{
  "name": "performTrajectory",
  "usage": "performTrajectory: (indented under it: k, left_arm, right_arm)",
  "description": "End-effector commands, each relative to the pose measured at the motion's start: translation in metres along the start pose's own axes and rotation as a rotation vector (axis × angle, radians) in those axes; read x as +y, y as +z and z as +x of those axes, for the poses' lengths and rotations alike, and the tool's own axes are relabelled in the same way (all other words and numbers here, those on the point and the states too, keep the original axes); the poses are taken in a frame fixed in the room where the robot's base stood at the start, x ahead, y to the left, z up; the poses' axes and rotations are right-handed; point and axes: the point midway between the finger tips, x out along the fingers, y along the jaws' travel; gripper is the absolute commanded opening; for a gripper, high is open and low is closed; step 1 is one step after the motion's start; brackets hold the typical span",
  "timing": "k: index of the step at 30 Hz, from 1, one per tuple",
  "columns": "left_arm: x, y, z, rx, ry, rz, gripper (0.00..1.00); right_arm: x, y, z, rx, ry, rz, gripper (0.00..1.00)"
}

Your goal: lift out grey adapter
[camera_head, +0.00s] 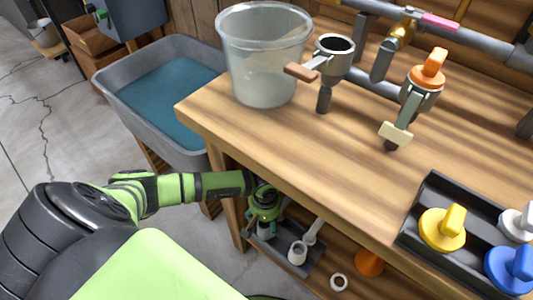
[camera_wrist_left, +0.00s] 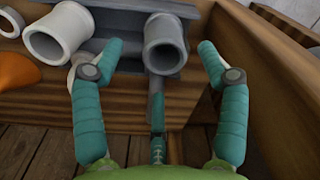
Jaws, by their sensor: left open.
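The grey adapter (camera_wrist_left: 165,45), a short hollow tube, lies between the spread fingers of my left gripper (camera_wrist_left: 160,50) in the left wrist view. The fingers stand apart on either side of it, and I cannot tell whether any touches it. In the head view my left gripper (camera_head: 264,212) reaches down to the grey tray (camera_head: 285,267) on the low shelf under the bench. A piece of the grey adapter (camera_head: 266,230) shows below the gripper there; the rest is hidden. My right gripper is in neither view.
A paler tube (camera_wrist_left: 58,38) lies left of the adapter, with an orange cone (camera_wrist_left: 15,73) further left. The workbench top (camera_head: 300,150) overhangs the shelf. A wooden side wall (camera_wrist_left: 262,45) rises close on the right. A blue-filled tub (camera_head: 160,95) stands left of the bench.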

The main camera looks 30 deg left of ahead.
Motion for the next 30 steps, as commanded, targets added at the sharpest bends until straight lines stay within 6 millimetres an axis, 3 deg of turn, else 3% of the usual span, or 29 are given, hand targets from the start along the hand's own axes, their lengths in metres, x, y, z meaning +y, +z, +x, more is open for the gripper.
performTrajectory:
  k: [10,20,21,25,26,30]
  left_arm:
    - [-0.003,-0.006,0.049,-0.006,0.003,-0.007,0.74]
    - [-0.003,-0.007,0.057,-0.004,0.004,-0.007,0.74]
    - [-0.003,-0.007,0.057,-0.004,0.004,-0.007,0.70]
    - [-0.003,-0.006,0.057,-0.004,0.004,-0.007,0.18]
    - [-0.003,-0.006,0.057,-0.004,0.004,-0.007,0.12]
    - [-0.003,-0.006,0.057,-0.005,0.004,-0.007,0.12]
  right_arm:
    - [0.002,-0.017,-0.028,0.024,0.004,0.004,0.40]
    - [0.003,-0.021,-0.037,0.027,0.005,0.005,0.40]
    - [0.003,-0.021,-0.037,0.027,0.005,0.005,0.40]
    - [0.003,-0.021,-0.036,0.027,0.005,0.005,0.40]
    - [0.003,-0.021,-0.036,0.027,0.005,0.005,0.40]
    - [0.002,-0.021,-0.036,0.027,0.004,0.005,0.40]
